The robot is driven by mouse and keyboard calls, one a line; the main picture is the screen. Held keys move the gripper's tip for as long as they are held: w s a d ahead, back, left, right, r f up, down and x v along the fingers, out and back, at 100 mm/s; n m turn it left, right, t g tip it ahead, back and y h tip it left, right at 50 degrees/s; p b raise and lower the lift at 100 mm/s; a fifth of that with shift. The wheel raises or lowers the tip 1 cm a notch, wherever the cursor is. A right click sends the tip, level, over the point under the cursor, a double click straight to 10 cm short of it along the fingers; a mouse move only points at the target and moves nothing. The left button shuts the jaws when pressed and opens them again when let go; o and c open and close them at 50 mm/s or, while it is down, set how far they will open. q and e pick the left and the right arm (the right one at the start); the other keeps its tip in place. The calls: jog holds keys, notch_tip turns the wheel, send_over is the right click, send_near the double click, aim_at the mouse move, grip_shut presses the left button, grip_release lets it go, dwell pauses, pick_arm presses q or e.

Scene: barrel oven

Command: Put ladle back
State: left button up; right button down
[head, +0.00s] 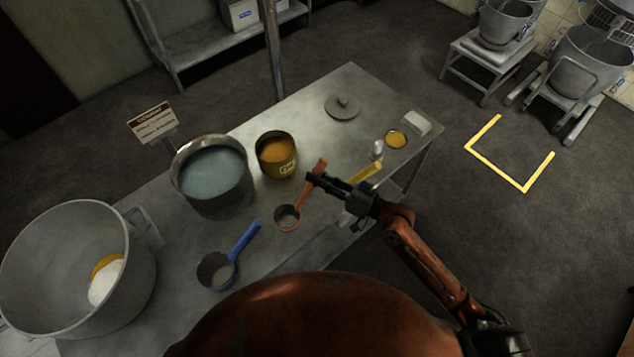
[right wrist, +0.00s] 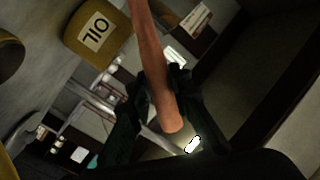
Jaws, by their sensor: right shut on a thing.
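An orange-handled ladle (head: 288,214) has its small round bowl over the metal table, and its handle rises to the upper right. My right gripper (head: 314,179) is shut on that handle. In the right wrist view the handle (right wrist: 153,65) runs down between the dark fingers (right wrist: 160,112). I cannot tell whether the bowl touches the table. A blue-handled ladle (head: 246,240) lies on the table, lower left of it. A yellow handle (head: 367,171) shows just behind my right gripper, which partly hides it. My left gripper is out of view.
The metal table (head: 330,135) holds a yellow oil pot (head: 277,165), a large pot of bluish liquid (head: 212,185), a lid (head: 343,107) and a small yellow dish (head: 396,139). A big metal bowl (head: 60,245) with white powder stands left. A sign (head: 152,123) stands behind.

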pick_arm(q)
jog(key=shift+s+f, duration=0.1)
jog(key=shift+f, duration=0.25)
pick_arm(e)
jog(key=shift+f, duration=1)
jog(key=shift+f+b, duration=0.15)
jog(key=shift+b, duration=0.15)
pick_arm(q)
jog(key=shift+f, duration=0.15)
pick_arm(e)
jog(key=c, duration=1.8)
grip_release()
jog(key=shift+o, duration=0.2)
jog(key=shift+r, duration=0.2)
pick_arm(q)
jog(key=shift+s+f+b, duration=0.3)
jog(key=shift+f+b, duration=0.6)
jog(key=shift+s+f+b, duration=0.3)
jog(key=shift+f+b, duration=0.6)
jog(key=shift+b, duration=0.05)
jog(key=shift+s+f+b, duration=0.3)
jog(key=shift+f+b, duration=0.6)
pick_arm(e)
jog(key=v, duration=1.2)
